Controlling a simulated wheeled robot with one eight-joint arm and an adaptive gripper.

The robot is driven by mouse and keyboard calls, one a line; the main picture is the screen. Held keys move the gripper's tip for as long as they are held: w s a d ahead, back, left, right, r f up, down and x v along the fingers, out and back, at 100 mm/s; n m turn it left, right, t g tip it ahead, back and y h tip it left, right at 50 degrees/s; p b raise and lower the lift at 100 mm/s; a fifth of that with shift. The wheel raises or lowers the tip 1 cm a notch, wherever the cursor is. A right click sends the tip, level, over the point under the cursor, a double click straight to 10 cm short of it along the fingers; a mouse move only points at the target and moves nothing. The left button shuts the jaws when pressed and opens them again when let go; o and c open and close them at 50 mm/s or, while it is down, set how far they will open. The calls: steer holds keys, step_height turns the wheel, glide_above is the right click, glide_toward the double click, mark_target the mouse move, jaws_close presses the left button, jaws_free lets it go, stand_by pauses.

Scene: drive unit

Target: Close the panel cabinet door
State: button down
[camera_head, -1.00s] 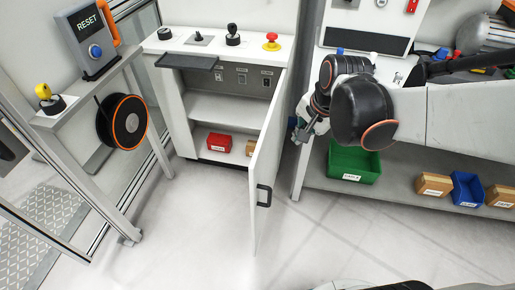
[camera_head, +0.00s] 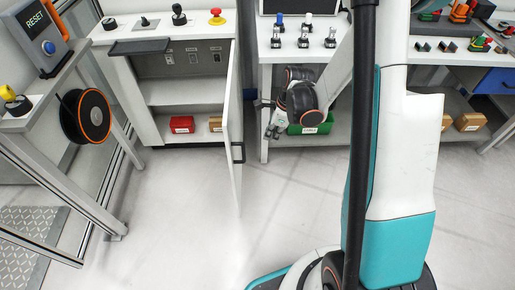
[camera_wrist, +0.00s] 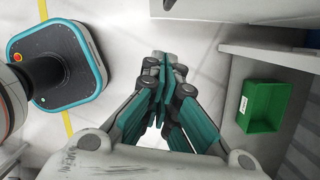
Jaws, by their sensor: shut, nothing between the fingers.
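The panel cabinet (camera_head: 150,95) stands at the back left in the head view, its front open onto shelves. In the wrist view my gripper's teal fingers (camera_wrist: 166,72) are together and hold nothing. A pale panel with a dark part crosses the top there; I cannot tell for sure that it is the door.
A red bin (camera_head: 181,125) and a brown box sit inside the cabinet. A workbench (camera_head: 262,70) stands right of the door, with a green bin (camera_wrist: 265,107) low beside my gripper. A side table (camera_head: 40,120) stands at the left. The floor before the door is clear.

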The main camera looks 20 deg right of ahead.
steer(key=w+a+f+b, duration=0.3)
steer(key=a+f+b, duration=0.2)
steer(key=f, duration=0.4)
steer(key=shift+w+a+f, duration=0.15)
steer(key=shift+a+f, duration=0.1)
steer(key=shift+f, duration=0.05)
steer(key=shift+a, duration=0.1)
